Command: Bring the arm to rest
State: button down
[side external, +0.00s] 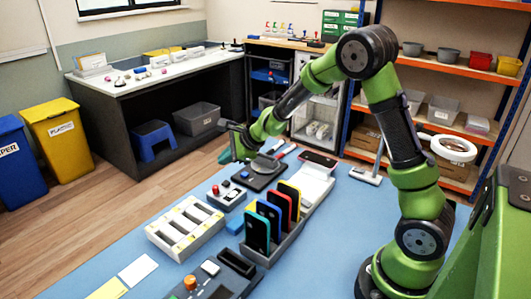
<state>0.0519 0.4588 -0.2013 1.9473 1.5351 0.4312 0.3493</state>
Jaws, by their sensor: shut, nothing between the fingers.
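My green arm rises from its base at the right and bends over toward the middle of the blue table. My gripper (233,128) is at the arm's far end, above the table and left of centre in the side external view. It is shut, with nothing held. It is apart from the phones below. The fingertips are small and partly blurred against the dark background.
Several phones stand in a rack (265,258) on the blue table (175,265). Shelves stand behind.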

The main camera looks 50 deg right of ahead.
dwell(0.5)
jog(key=s+a+r+n+g, duration=0.1)
jog(key=s+a+r+n, duration=0.2)
jog(key=s+n, duration=0.3)
jog(key=s+a+r+n+g+y, duration=0.1)
jog(key=s+a+r+n, duration=0.2)
jog(key=s, duration=0.6)
jog(key=s+a+r+n+g, duration=0.1)
jog(key=s+a+r+n, duration=0.2)
jog(key=s+n, duration=0.5)
jog(key=shift+a+r+n+g, duration=0.3)
jog(key=shift+a+r, duration=0.05)
jog(key=shift+r, duration=0.3)
jog(key=s+r+n+t+h, duration=0.1)
jog(key=s+r+n, duration=0.2)
jog(key=s, duration=0.2)
jog(key=shift+s+d+r+t, duration=0.3)
jog(key=shift+d+r+t, duration=0.1)
